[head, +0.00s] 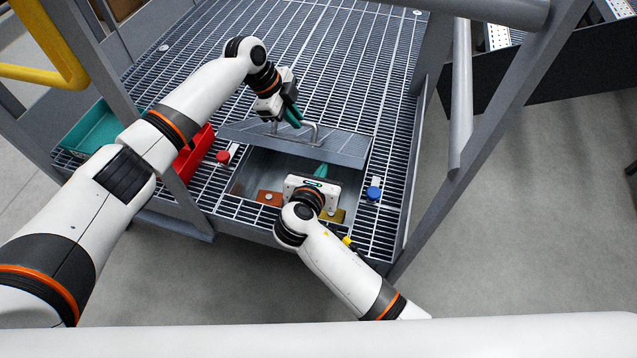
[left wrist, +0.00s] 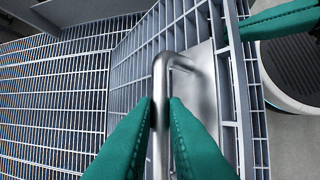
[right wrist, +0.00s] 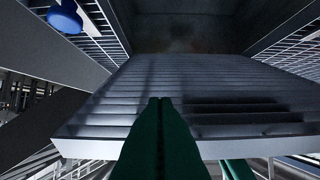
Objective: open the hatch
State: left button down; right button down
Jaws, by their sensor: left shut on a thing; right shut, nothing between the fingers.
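The hatch lid (head: 345,148) is a grey panel, tilted up along the far side of a rectangular opening (head: 258,172) in the grating. Its bent metal handle (head: 314,131) also shows in the left wrist view (left wrist: 159,70). My left gripper (head: 293,116) is shut on the handle, with a teal finger on each side of the bar. My right gripper (head: 321,170) is shut and empty over the opening, just in front of the lid. In the right wrist view its fingers (right wrist: 160,102) point at a slatted panel (right wrist: 215,85); contact cannot be told.
A red knob (head: 223,157) and a blue knob (head: 374,190) flank the opening. A red bin (head: 194,152) and a teal bin (head: 88,138) are at the left. Grey railing posts (head: 505,110) stand at the right. The grating (head: 320,60) behind the lid is clear.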

pick_arm(q)
jog(key=shift+f, duration=0.25)
jog(key=shift+f, duration=0.15)
pick_arm(e)
jog(key=shift+w+d+r, duration=0.15)
jog(key=shift+w+r, duration=0.2)
jog(key=shift+r, duration=0.2)
jog(key=shift+w+d+r, duration=0.15)
jog(key=shift+w+r, duration=0.2)
jog(key=shift+r, duration=0.15)
pick_arm(q)
jog(key=c, duration=1.9)
grip_release()
jog(key=o, duration=0.4)
jog(key=shift+w+f, duration=0.15)
pick_arm(e)
jog(key=shift+w+f, duration=0.1)
jog(key=shift+w, duration=0.1)
pick_arm(q)
jog(key=shift+o, duration=0.2)
